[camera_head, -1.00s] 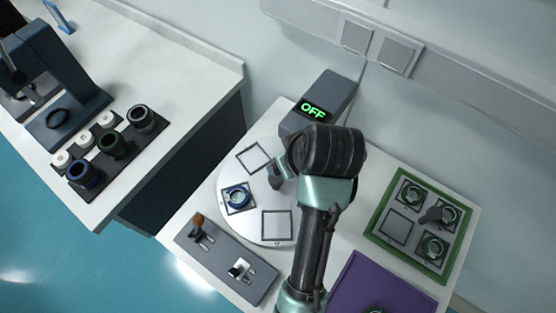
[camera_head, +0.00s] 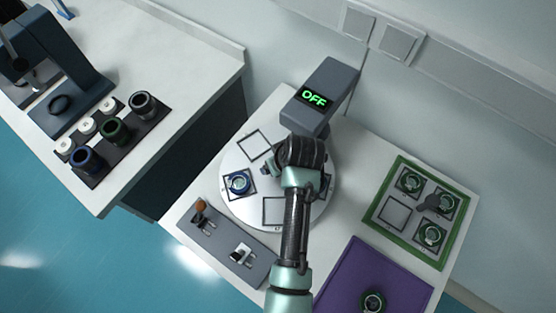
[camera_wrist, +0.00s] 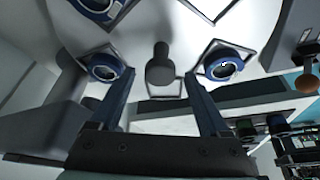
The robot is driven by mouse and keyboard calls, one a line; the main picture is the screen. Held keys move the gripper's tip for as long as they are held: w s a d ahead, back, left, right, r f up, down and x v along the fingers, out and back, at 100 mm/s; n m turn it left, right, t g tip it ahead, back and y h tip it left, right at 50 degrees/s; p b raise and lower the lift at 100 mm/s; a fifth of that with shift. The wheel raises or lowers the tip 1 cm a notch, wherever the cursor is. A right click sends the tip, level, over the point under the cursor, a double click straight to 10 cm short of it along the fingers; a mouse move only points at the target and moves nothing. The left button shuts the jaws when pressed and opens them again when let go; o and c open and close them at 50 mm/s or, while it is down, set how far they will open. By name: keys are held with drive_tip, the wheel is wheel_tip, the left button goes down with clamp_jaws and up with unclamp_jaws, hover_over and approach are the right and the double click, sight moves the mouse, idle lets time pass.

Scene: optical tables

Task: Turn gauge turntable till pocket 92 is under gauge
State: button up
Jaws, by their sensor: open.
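The gauge turntable (camera_head: 237,208) is a white disc with square outlined pockets. A blue ring part (camera_head: 239,183) sits in its left pocket; the upper-left and lower pockets look empty. The pocket numbers are too small to read. The gauge (camera_head: 325,82) is a dark box with a green "OFF" display, reaching over the disc's back edge.
A grey panel (camera_head: 225,243) with two levers stands in front of the disc. A green-rimmed tray (camera_head: 459,220) and a purple mat (camera_head: 345,280) lie to the right. The left bench (camera_head: 190,75) carries a dark instrument and a rack of several ringed parts.

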drive_tip(key=shift+f, duration=0.15)
clamp_jaws()
idle(0.4)
idle(1.0)
